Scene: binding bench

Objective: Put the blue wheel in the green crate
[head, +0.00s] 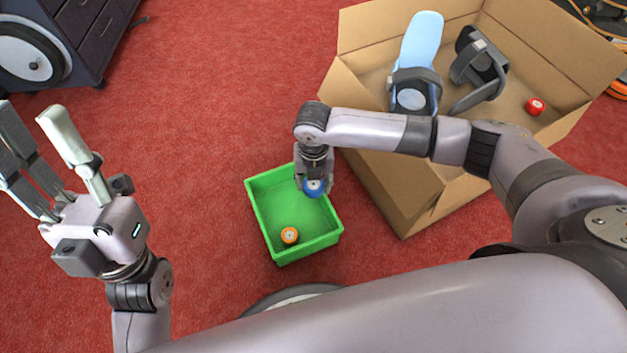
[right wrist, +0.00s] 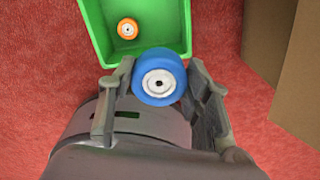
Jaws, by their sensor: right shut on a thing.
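The blue wheel (head: 314,188) has a white hub and is held in my right gripper (head: 314,184), which is shut on it. In the right wrist view the blue wheel (right wrist: 160,77) sits between the two fingers. In the head view the wheel shows over the far right part of the green crate (head: 262,224); its height above the crate floor is hard to tell. The green crate also shows beyond the wheel in the right wrist view (right wrist: 96,33). My left gripper (head: 40,135) is at the left with its fingers spread, open and empty.
An orange wheel (head: 290,235) lies in the green crate near its front. A cardboard box (head: 385,185) stands right of the crate, holding a light blue board-like thing (head: 421,42), dark grey parts and a red wheel (head: 535,106). Red carpet is clear left of the crate.

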